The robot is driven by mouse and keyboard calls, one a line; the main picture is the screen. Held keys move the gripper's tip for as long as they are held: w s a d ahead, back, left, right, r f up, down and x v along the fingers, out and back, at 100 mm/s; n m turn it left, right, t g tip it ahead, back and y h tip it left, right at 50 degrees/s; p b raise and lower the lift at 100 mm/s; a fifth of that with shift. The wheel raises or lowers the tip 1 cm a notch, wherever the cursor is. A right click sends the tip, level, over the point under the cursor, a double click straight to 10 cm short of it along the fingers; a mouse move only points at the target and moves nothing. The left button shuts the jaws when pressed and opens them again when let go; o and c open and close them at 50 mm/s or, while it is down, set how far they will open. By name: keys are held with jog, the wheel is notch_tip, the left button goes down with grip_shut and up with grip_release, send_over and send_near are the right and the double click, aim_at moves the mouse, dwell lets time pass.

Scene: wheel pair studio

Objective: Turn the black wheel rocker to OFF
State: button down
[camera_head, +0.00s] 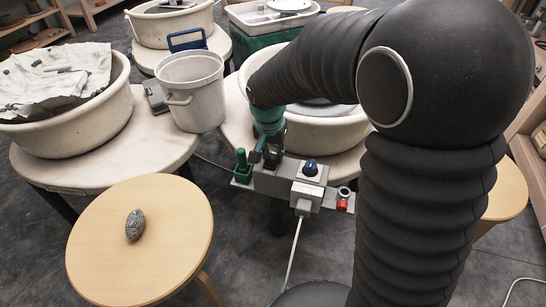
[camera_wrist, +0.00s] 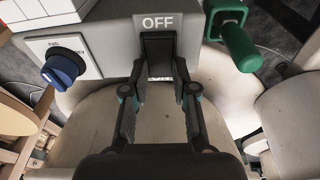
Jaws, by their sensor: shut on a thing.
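The black wheel rocker (camera_wrist: 158,52) sits on the front of a grey control box (camera_wrist: 105,45), directly below a white OFF label (camera_wrist: 158,22). My gripper (camera_wrist: 160,78) reaches to it, with a finger at each side, closed on the rocker. The fingers hide the rocker's sides, and its exact tilt is hard to judge. In the head view my gripper (camera_head: 264,150) comes down at the control box (camera_head: 270,183) from above, and my arm covers much of the right side.
Beside the rocker are a blue knob (camera_wrist: 62,66) and a green handle (camera_wrist: 240,46). A red part (camera_head: 343,205) sits at the box's right end. A white bucket (camera_head: 192,90), wheel basins and a round stool (camera_head: 140,245) with a speckled stone (camera_head: 135,225) stand at left.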

jog(key=shift+s+f+t+b, duration=0.15)
jog(key=shift+f+t+b, duration=0.1)
jog(key=shift+t+b, duration=0.4)
jog(key=shift+r+b, duration=0.25)
jog(key=shift+b, duration=0.1)
jog(key=c, duration=0.9)
grip_release()
jog(key=shift+r, duration=0.1)
jog(key=v, duration=1.1)
jog(key=shift+s+a+r, duration=0.2)
jog(key=shift+a+r, duration=0.05)
jog(key=shift+r, duration=0.1)
